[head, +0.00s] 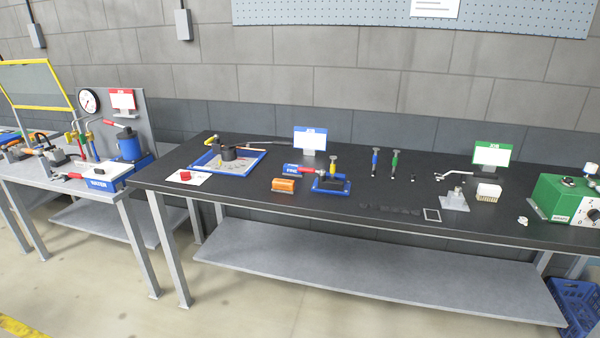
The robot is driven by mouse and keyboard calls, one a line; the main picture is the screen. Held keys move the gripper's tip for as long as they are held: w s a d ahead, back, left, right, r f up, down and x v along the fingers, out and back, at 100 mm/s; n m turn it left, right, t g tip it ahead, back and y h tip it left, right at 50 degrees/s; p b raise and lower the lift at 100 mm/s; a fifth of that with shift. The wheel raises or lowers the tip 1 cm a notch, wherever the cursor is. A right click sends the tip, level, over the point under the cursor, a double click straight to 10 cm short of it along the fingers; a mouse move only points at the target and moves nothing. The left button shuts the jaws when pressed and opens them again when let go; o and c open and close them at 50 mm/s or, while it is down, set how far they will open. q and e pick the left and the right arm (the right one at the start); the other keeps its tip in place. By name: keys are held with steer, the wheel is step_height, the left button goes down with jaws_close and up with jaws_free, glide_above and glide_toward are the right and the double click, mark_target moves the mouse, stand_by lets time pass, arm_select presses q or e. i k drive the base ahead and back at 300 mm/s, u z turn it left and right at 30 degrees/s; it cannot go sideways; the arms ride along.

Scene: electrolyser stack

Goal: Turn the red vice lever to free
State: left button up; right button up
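No part is clearly readable as the vice at this distance. A small red handle (75,176) sticks out to the left of a white-topped blue box (100,183) on the left bench. Another red piece (309,170) lies between a blue labelled block (291,169) and a blue fixture (331,184) on the long black bench. I cannot tell which of these, if either, is the vice lever, nor its setting. Neither of my grippers shows in the head view.
The black bench (400,225) also holds a blue-rimmed tray (260,155), an orange cylinder (284,185), upright blue and green tools (375,162), a metal fixture (455,201) and a green machine (563,198). Open floor (90,290) lies in front. A blue crate (577,305) stands at lower right.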

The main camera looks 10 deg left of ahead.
mark_target(321, 171)
steer(key=u, duration=0.6)
steer(key=i, duration=0.8)
steer(key=u, duration=0.55)
